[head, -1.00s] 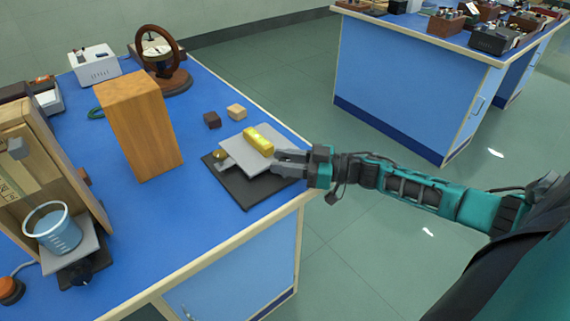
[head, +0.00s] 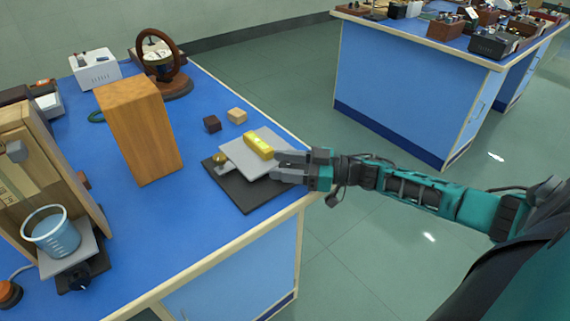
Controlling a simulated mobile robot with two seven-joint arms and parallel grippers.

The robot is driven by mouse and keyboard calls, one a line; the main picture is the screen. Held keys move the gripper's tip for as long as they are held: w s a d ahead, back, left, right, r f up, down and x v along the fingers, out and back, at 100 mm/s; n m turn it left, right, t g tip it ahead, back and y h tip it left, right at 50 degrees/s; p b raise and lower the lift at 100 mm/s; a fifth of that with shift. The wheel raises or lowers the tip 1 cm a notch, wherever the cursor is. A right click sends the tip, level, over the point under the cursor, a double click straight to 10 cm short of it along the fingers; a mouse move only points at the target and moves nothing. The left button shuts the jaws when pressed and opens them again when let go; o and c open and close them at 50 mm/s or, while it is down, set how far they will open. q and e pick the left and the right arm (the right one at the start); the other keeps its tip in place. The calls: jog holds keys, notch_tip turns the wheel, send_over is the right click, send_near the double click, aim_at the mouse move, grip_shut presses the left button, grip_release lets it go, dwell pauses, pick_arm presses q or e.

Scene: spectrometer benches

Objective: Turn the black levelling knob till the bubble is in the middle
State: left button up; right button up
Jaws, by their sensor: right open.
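A yellow spirit level (head: 258,146) lies on a light grey tilting plate (head: 238,158) above a black base (head: 246,195) near the bench's right edge. Its bubble is too small to place. A brass knob (head: 219,158) shows at the plate's left corner. My right gripper (head: 277,167) is open at the plate's right corner, its fingers pointing left. I cannot make out the black levelling knob; the fingers may hide it, and I cannot tell if they touch it. My left gripper is not in view.
A tall wooden block (head: 140,130) stands left of the plate. Two small cubes, one dark (head: 212,123) and one tan (head: 237,115), lie behind it. A blue beaker (head: 55,232) stands at the far left. The blue bench top (head: 190,220) in front is clear.

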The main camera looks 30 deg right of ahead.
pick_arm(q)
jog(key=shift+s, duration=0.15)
pick_arm(e)
jog(key=v, duration=1.3)
jog(key=shift+o, duration=0.3)
jog(key=shift+a, duration=0.15)
jog(key=shift+s+a+m+t+h+b, duration=0.9)
jog(key=shift+a+m+t+h+b, duration=0.6)
jog(key=shift+a+m+t+h, duration=1.1)
jog(key=shift+n+g+h, duration=0.3)
jog(key=shift+g, duration=0.1)
jog(key=b+x, duration=0.1)
jog(key=x, duration=0.2)
jog(key=b+x, duration=0.1)
jog(key=x, duration=0.5)
jog(key=shift+w+d+f+b, duration=0.1)
jog(key=shift+w+d+b, duration=0.15)
jog(key=shift+b, duration=0.15)
jog(key=shift+x, duration=0.95)
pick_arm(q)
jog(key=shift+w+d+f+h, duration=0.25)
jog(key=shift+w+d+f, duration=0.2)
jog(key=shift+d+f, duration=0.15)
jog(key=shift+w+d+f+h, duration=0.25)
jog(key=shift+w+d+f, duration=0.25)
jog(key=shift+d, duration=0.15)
pick_arm(e)
jog(key=shift+w+a, duration=0.15)
jog(key=shift+w, duration=0.05)
